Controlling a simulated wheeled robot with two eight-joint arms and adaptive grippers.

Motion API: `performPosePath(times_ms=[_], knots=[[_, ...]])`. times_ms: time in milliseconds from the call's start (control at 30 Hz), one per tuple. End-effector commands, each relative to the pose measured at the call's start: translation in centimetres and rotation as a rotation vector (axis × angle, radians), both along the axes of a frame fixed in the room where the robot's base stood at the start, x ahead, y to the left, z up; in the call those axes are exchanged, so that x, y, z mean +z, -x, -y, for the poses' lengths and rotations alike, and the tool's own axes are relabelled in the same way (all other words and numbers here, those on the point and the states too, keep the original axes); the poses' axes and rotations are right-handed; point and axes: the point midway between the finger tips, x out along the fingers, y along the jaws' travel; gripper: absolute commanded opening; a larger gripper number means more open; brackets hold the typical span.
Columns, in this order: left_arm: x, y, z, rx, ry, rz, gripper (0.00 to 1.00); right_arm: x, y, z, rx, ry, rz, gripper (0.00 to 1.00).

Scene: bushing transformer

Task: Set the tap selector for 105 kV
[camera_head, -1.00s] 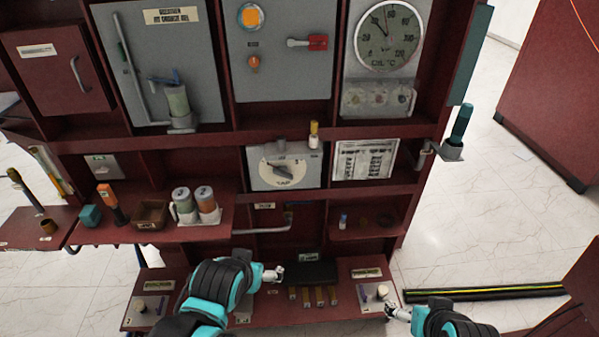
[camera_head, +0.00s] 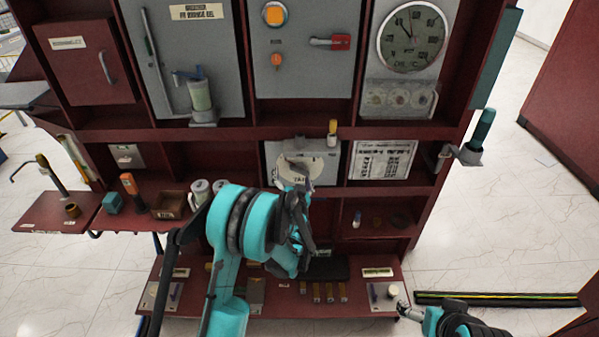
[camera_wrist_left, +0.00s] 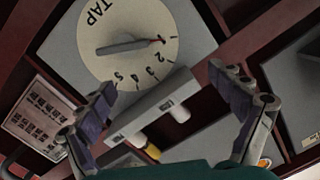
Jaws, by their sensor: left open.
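The tap selector is a round cream dial on a grey plate in the middle of the cabinet. In the left wrist view the dial (camera_wrist_left: 135,22) is tilted, with "TAP" and numbers 1 to 5. Its grey pointer handle (camera_wrist_left: 128,46) has its narrow end at 1. In the head view the dial (camera_head: 297,172) is partly hidden by my left gripper (camera_head: 297,205). My left gripper (camera_wrist_left: 170,112) is open and empty in front of the dial, apart from the handle. My right gripper (camera_head: 404,309) is low at the right by the bottom shelf, its jaws too small to judge.
A printed chart (camera_head: 381,160) is mounted right of the dial. A yellow-topped item (camera_head: 332,132) stands at the plate's upper right edge. A grey bar (camera_wrist_left: 152,106) crosses between my left fingers in the wrist view. Mugs (camera_head: 200,192) stand on the left shelf.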

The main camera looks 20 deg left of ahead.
Motion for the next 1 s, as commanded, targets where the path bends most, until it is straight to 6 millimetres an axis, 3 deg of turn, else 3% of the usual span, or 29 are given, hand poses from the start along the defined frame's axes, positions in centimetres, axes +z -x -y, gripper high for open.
performPosePath(times_ms=[100,300,467,800,1000], knots=[[-3.2,-1.1,1.1,-0.043,-0.043,0.036,0.93,0.2,0.0,0.0,0.000,0.000,0.000,0.93],[-6.0,-1.6,2.2,-0.082,-0.078,0.064,0.93,0.3,0.0,0.0,0.000,0.000,0.000,0.93],[-6.4,-2.9,1.9,-0.087,-0.081,0.066,0.93,-0.2,0.0,0.0,0.000,0.000,0.000,0.93],[-6.4,-7.9,0.4,-0.085,-0.081,0.066,0.93,-1.7,0.0,0.0,0.000,0.000,0.000,0.93],[-6.2,-9.1,0.1,-0.086,-0.081,0.065,0.93,-1.9,0.0,0.0,0.000,0.000,0.000,0.93]])
